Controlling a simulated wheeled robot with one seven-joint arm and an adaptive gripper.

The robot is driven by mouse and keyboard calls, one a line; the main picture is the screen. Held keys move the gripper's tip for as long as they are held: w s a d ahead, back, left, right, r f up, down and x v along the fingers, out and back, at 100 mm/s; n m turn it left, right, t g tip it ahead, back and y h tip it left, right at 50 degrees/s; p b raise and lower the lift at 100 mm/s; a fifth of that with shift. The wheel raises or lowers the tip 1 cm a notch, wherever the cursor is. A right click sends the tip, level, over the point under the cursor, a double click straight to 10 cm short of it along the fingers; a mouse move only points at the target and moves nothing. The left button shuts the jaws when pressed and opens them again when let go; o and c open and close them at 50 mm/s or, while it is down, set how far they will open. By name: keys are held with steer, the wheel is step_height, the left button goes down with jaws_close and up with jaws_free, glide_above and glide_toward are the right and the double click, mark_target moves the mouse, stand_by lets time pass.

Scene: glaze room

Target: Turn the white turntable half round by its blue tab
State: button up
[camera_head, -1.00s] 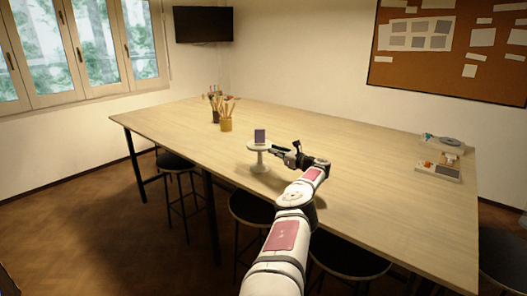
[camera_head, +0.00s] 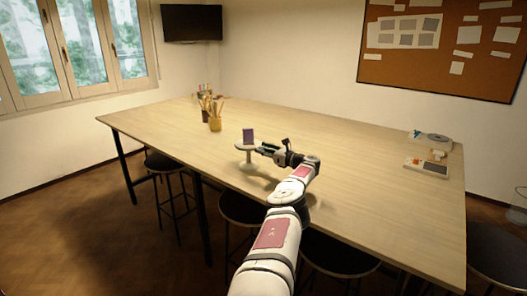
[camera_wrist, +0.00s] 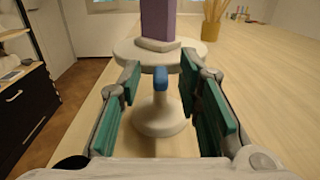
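The white turntable (camera_head: 242,147) stands on a pedestal near the table's front edge, with an upright purple block (camera_head: 248,135) on its disc. In the wrist view the turntable (camera_wrist: 128,50) is straight ahead, and the lower part of the purple block (camera_wrist: 158,22) shows on top. The blue tab (camera_wrist: 160,82) hangs at the near rim of the disc, facing me. My gripper (camera_wrist: 161,88) is open, with one teal-padded finger on each side of the tab and visible gaps between. In the head view my gripper (camera_head: 262,149) is at the turntable's right side; the tab is too small to tell there.
A yellow cup of brushes (camera_head: 215,123) stands behind and left of the turntable. Trays with small items (camera_head: 427,167) lie at the table's right end. Black stools (camera_head: 172,163) stand along the front edge. The tabletop around the turntable is clear.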

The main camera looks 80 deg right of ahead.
steer(key=shift+s, duration=0.1)
steer(key=v, duration=1.1)
steer(key=shift+s+a, duration=0.2)
steer(key=shift+s, duration=0.15)
steer(key=shift+r, duration=0.1)
